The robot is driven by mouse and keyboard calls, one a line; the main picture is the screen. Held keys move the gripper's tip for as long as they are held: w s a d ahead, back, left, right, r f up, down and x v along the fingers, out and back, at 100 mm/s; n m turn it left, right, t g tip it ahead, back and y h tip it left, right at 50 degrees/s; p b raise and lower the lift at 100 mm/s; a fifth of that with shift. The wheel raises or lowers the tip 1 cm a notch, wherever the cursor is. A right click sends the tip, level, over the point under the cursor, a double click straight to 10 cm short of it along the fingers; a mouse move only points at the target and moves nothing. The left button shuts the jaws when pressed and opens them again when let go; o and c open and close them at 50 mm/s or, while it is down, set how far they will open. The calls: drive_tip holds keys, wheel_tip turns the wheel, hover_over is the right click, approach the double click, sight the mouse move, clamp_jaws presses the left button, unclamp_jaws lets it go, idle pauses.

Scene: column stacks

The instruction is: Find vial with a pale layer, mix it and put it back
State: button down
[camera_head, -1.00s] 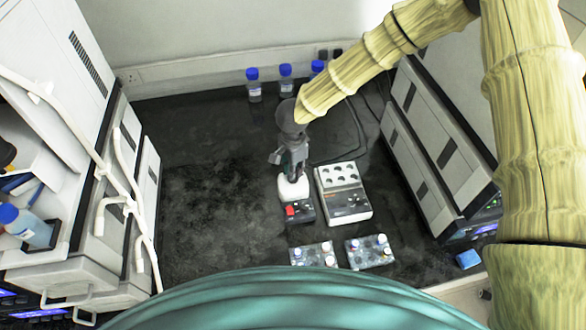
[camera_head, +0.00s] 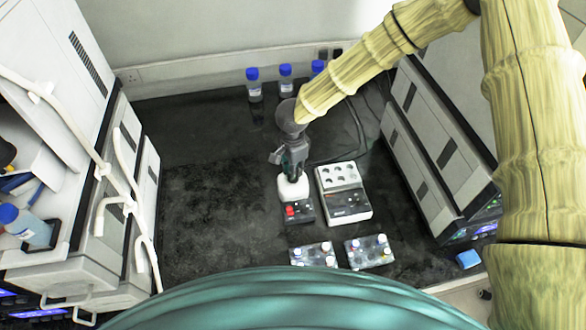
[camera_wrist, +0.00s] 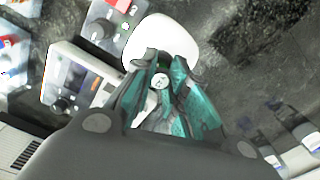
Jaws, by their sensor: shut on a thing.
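My gripper (camera_head: 292,174) points down over the white top of a small mixer (camera_head: 293,188) that has a red button on its base. In the wrist view my gripper (camera_wrist: 165,68) is shut on a vial (camera_wrist: 159,81), of which only the round pale cap shows between the fingers. The vial's body and any layer in it are hidden. The mixer's white top (camera_wrist: 160,38) lies right beyond the fingertips; I cannot tell whether the vial touches it. Two clear racks with several capped vials, a left rack (camera_head: 313,256) and a right rack (camera_head: 369,253), stand near the front.
A grey and white block device (camera_head: 344,194) with round wells stands just right of the mixer. Blue-capped bottles (camera_head: 254,86) stand along the back wall. Tall instrument stacks flank the bench. A small blue object (camera_head: 468,259) lies at the front right. The dark bench left of the mixer is clear.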

drive_tip(key=shift+r+p, duration=3)
drive_tip(key=shift+p, duration=0.1)
